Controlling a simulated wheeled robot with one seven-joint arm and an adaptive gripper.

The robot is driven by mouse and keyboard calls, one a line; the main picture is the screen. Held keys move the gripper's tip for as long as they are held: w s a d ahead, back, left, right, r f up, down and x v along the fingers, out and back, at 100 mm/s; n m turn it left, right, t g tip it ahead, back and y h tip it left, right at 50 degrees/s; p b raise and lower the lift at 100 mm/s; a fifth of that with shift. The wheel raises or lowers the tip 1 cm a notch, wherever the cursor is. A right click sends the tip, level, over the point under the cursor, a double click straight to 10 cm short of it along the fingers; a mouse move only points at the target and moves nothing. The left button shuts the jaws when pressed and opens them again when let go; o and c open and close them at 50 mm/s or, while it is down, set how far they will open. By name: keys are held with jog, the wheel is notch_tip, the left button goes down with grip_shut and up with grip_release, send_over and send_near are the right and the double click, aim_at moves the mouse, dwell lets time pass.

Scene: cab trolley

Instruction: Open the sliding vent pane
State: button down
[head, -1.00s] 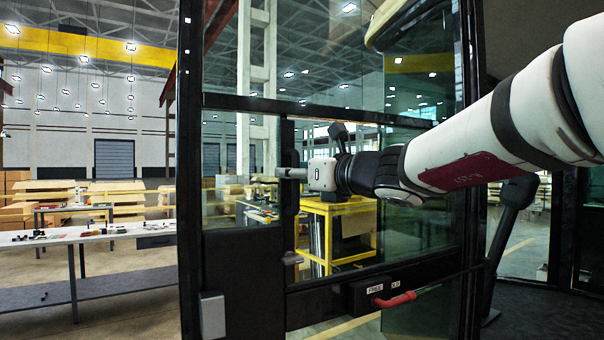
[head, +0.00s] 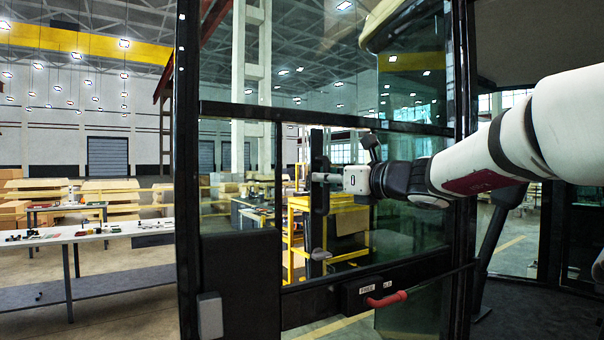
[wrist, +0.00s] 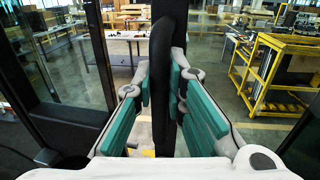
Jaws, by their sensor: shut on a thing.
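The sliding vent pane (head: 345,228) is clear glass in the black cab window frame. Its near edge carries a black upright handle (head: 319,172) and a small grey lever (head: 320,254) lower down. A clear gap shows left of the pane's edge, between it and the frame post. My gripper (head: 324,178) reaches in from the right and is shut on the handle. In the wrist view the two teal finger pads (wrist: 160,90) stand on either side of the black handle (wrist: 160,60), which hides part of the pane's edge.
A red handle (head: 387,299) on a black box with labels sits on the rail below the pane. A black frame post (head: 187,150) stands at left. Beyond the glass are a yellow cart (wrist: 270,75) and a long workbench (head: 90,234).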

jog(key=w+d, duration=0.7)
jog(key=d, duration=0.5)
jog(key=shift+d, duration=0.25)
jog(key=c, duration=1.6)
grip_release()
jog(key=shift+s, duration=0.1)
jog(key=v, duration=1.2)
